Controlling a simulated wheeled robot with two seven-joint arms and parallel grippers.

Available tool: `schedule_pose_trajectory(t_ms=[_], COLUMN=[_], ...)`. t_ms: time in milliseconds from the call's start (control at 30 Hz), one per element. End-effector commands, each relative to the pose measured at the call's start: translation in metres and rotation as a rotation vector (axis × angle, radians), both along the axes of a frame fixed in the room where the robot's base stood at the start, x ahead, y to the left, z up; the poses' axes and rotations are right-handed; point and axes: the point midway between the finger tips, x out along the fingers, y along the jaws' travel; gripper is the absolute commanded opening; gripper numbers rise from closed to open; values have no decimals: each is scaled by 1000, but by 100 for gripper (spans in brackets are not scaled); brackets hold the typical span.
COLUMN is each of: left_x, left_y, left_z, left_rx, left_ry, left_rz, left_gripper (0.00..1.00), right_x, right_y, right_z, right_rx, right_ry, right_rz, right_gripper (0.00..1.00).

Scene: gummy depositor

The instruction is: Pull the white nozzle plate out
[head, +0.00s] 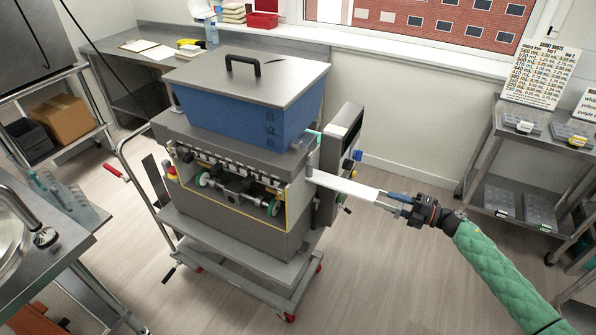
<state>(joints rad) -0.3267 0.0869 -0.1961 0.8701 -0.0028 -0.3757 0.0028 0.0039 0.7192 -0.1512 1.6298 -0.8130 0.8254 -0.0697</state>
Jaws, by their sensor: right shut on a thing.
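The white nozzle plate (345,187) is a long, flat strip. It sticks out of the right side of the gummy depositor (262,222), below the blue hopper, and its inner end is hidden in the machine. My right gripper (389,202) is shut on the plate's outer end, to the right of the machine. The plate slopes slightly down toward the gripper. My left gripper is not in view.
The depositor stands on a wheeled cart (240,268) with a push handle at left. A steel table (40,235) is at front left. A shelf cart with moulds (520,135) stands at right. Open floor (400,265) lies between them.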

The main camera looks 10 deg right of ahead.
Motion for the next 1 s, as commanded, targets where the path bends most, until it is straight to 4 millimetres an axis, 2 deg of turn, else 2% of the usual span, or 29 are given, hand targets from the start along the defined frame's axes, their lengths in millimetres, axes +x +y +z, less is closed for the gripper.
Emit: schedule_pose_trajectory(t_ms=[1000], left_x=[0], left_y=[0], left_z=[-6], left_rx=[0], left_ry=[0], left_rz=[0], left_gripper=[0], right_x=[-19], right_y=[-29], right_z=[1], right_rx=[1], right_ry=[0], right_rz=[0], right_gripper=[5])
